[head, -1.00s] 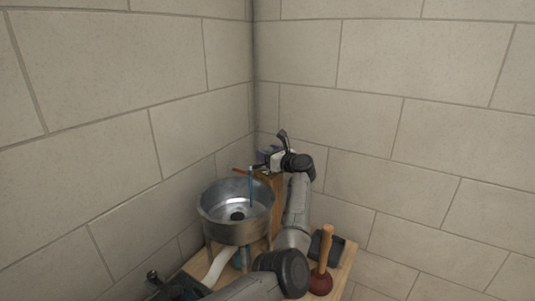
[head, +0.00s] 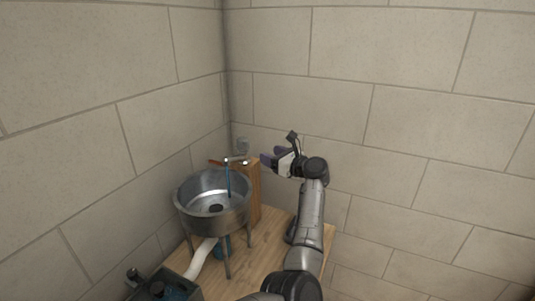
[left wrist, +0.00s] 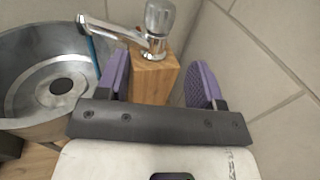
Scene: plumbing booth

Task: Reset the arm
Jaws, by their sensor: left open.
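My left gripper (head: 270,161) is raised to the right of the tap (head: 237,159), with a small gap between them in the head view. In the left wrist view its two purple pads (left wrist: 158,80) stand apart with nothing held between them. A blue stream (head: 228,180) runs from the spout down into the metal sink basin (head: 184,203). My right gripper is not in view.
The basin stands on legs on a wooden table (head: 257,252), with a white pipe (head: 200,260) below it. A dark box (head: 187,279) with something blue in it is at the lower left. Tiled walls meet in a corner close behind the tap.

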